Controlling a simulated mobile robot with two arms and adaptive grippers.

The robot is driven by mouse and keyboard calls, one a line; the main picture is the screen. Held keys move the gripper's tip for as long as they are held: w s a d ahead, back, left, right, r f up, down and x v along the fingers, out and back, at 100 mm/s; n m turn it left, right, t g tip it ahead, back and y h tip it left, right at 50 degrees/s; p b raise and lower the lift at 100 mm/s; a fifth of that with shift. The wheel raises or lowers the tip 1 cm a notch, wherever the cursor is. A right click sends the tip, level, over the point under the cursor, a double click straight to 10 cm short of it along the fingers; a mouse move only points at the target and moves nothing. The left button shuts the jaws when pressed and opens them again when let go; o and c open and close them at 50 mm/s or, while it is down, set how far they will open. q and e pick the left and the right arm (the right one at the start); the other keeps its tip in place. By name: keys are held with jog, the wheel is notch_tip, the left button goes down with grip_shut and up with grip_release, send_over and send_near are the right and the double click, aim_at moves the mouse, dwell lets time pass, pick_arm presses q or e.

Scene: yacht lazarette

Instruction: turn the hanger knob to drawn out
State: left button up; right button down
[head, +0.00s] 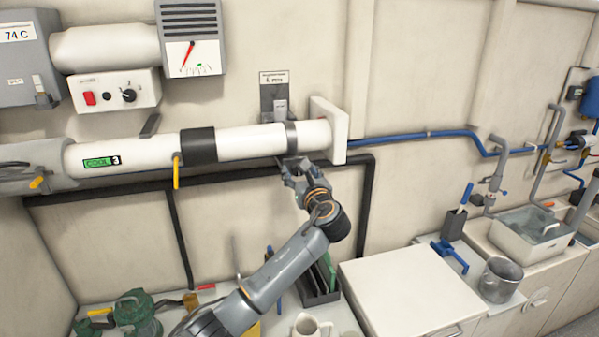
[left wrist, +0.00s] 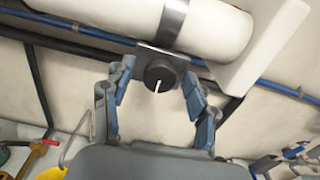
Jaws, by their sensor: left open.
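The hanger knob (left wrist: 158,72) is round and black with a white pointer line. In the left wrist view it sits on a grey plate (left wrist: 148,49) just below the metal band (left wrist: 174,18) around the white pipe. The white line runs from near the knob's centre downward, slightly left. My left gripper (head: 294,169) is under the pipe at the band. It also shows in the left wrist view (left wrist: 157,82), open, with a finger on each side of the knob and visible gaps. In the head view the gripper hides the knob. My right gripper is not in view.
The white pipe (head: 245,141) runs along the wall above my gripper, with a yellow lever (head: 177,172) to the left. A black rail (head: 225,178) runs below. A white cabinet top (head: 405,285) and a dark bin (head: 320,285) stand lower down.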

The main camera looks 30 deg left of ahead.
pick_arm(q)
jog(key=v, duration=1.1)
jog(key=shift+s+d, duration=0.25)
jog(key=shift+d, duration=0.05)
